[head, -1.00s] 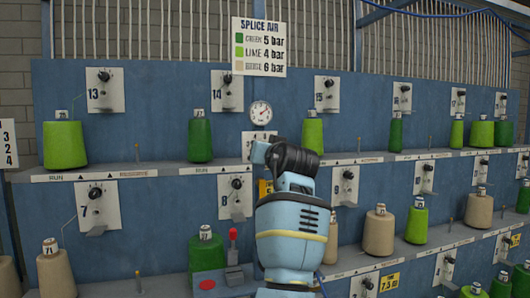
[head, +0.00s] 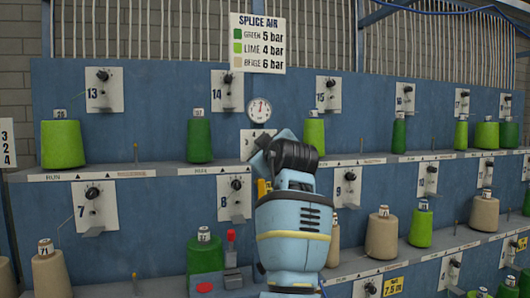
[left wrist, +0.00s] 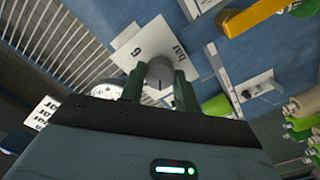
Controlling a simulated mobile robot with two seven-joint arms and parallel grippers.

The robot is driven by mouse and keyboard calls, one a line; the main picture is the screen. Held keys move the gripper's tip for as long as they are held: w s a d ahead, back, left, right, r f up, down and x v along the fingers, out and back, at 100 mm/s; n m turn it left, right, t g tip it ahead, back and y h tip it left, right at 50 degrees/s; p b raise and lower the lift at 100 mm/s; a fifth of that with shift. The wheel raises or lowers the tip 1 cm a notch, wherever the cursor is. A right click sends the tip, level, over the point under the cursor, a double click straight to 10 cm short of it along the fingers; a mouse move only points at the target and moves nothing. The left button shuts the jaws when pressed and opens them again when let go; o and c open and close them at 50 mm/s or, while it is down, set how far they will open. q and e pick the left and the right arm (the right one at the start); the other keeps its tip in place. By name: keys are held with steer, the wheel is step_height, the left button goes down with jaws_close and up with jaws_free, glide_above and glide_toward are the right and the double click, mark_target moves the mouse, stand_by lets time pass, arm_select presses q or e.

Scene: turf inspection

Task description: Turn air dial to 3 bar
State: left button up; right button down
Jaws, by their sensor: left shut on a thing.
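The air dial (left wrist: 160,71) is a round grey knob in front of a white plate (left wrist: 150,45) marked "bar" and a digit. My left gripper (left wrist: 159,88) is shut on the knob, with one dark green finger on each side. The gauge also shows edge-on in the left wrist view (left wrist: 108,82). My right gripper is out of view.
A "SPLICE AIR" sign (head: 258,43) lists green 5, lime 4 and beige 6 bar. Yarn cones, such as a green one (head: 199,140), stand on shelves around my arm. A red lever (head: 231,236) is low beside it.

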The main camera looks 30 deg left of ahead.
arm_select(q)
steer(key=shift+n, duration=1.1)
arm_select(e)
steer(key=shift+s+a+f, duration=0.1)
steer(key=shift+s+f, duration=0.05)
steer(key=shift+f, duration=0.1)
arm_select(q)
steer(key=o, duration=1)
steer(key=shift+c, duration=0.2)
steer(key=shift+s, duration=0.1)
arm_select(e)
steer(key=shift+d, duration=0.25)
